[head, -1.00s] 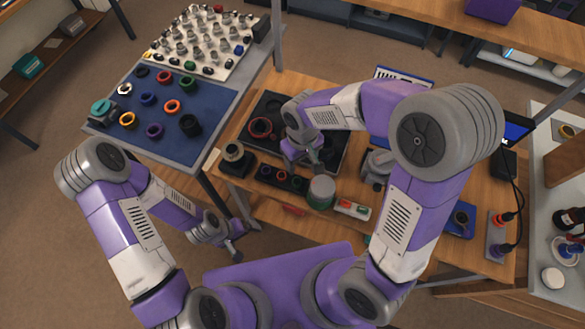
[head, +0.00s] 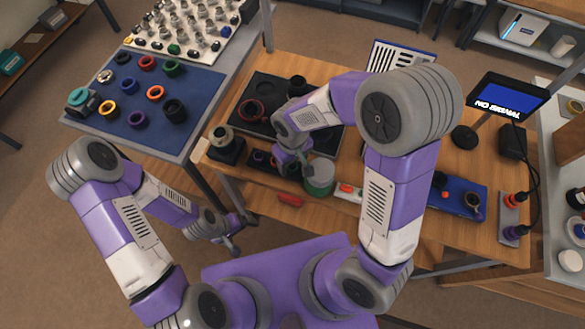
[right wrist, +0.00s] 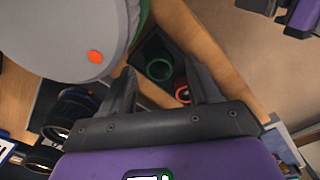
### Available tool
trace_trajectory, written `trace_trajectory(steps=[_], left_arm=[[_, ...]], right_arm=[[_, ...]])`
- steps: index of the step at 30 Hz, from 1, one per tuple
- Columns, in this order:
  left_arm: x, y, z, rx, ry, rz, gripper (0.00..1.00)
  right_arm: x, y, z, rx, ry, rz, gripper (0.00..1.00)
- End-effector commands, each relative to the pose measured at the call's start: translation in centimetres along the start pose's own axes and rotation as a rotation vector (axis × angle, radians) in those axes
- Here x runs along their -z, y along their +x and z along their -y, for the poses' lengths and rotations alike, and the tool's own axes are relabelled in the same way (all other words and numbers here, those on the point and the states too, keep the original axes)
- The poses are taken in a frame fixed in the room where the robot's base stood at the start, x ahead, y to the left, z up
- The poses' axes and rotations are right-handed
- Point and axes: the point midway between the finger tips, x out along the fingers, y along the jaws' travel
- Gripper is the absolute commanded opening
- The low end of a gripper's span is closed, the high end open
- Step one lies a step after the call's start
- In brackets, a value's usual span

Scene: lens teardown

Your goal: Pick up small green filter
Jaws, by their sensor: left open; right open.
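The small green filter (right wrist: 158,68) shows in the right wrist view as a green ring in a dark slotted holder. A red ring (right wrist: 182,92) sits beside it. My right gripper (right wrist: 160,80) is open and empty, and the green ring appears between its fingertips, further away. In the head view my right gripper (head: 302,160) hangs over the right end of the black holder (head: 258,160) and hides the green ring there. My left gripper (head: 231,245) is open and empty, off the table's front left side.
A red item (head: 289,200) lies at the table's front edge. A blue mat (head: 205,85) with several larger rings lies on the left table.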

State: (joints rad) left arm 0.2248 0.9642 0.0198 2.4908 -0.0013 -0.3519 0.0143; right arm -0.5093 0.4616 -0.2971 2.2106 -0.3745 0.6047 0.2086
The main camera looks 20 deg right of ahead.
Motion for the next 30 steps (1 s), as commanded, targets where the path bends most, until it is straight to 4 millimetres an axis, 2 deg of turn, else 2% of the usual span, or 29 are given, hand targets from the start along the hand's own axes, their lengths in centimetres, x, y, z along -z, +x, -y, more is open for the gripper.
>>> trace_trajectory(steps=[3, 10, 21, 22, 30], left_arm=[[0.02, 0.34, 0.13, 0.000, 0.000, 0.000, 1.00], [0.01, 0.27, 0.10, 0.000, 0.000, 0.000, 1.00], [0.01, 0.28, 0.10, 0.000, 0.000, 0.000, 1.00], [0.01, 0.28, 0.10, 0.000, 0.000, 0.000, 1.00], [0.00, 0.09, 0.03, 0.000, 0.000, 0.000, 1.00]], right_arm=[[-0.03, 1.00, -0.04, 0.000, 0.001, 0.001, 0.61], [-0.01, 0.97, -0.04, 0.000, 0.001, 0.000, 0.61], [0.01, 0.95, -0.03, 0.000, 0.001, -0.001, 0.05], [0.01, 0.95, -0.03, 0.000, 0.001, -0.001, 0.02], [0.05, 0.44, -0.03, 0.001, 0.001, -0.003, 0.02]])
